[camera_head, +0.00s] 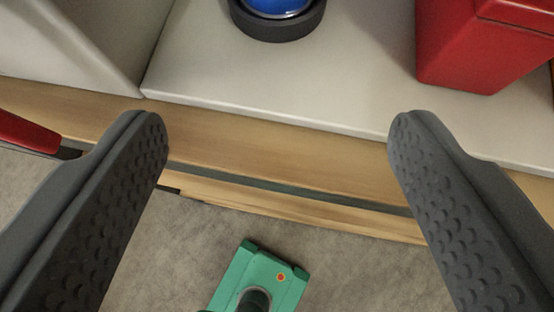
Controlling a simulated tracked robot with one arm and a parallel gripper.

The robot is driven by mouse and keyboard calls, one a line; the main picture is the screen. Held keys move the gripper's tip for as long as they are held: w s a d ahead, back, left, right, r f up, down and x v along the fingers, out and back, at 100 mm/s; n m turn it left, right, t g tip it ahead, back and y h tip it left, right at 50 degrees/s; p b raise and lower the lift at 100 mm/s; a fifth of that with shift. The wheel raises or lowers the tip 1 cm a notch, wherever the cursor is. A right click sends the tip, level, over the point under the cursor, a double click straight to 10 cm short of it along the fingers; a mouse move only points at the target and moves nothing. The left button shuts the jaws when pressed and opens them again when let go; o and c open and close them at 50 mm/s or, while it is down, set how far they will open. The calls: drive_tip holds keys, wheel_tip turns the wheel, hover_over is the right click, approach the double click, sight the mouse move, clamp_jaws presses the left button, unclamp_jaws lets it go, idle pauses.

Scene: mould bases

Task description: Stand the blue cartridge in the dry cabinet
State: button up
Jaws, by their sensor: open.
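A glossy blue rounded object (277,6), perhaps the blue cartridge, sits in a dark ring-shaped base (280,30) at the top edge of the view. Only its lower part shows; the rest is cut off. The dark base stands on a pale board (230,85) with a wooden front edge. I cannot tell whether this board belongs to the dry cabinet. My gripper (278,122) is open, its two grey dimpled fingers wide apart at left and right. Nothing is between them, and the blue object is beyond the fingertips, roughly centred between them.
A red box (483,50) stands on the board at the right. A pale panel (65,40) is at the upper left. A red piece (28,131) shows at the left edge. Below the wooden edge (280,165), a green object (262,272) with an orange dot is over the grey floor.

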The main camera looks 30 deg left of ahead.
drive_tip(key=w+d+f+m+t+h, duration=0.1)
drive_tip(key=d+f+m+t+h, duration=0.3)
drive_tip(key=d, duration=0.5)
wheel_tip(320, 180, down, 2)
drive_tip(key=shift+w+d+f+m+t+h, duration=0.35)
drive_tip(key=shift+m+t, duration=0.35)
drive_tip(key=shift+t, duration=0.3)
drive_tip(key=shift+s+r, duration=0.1)
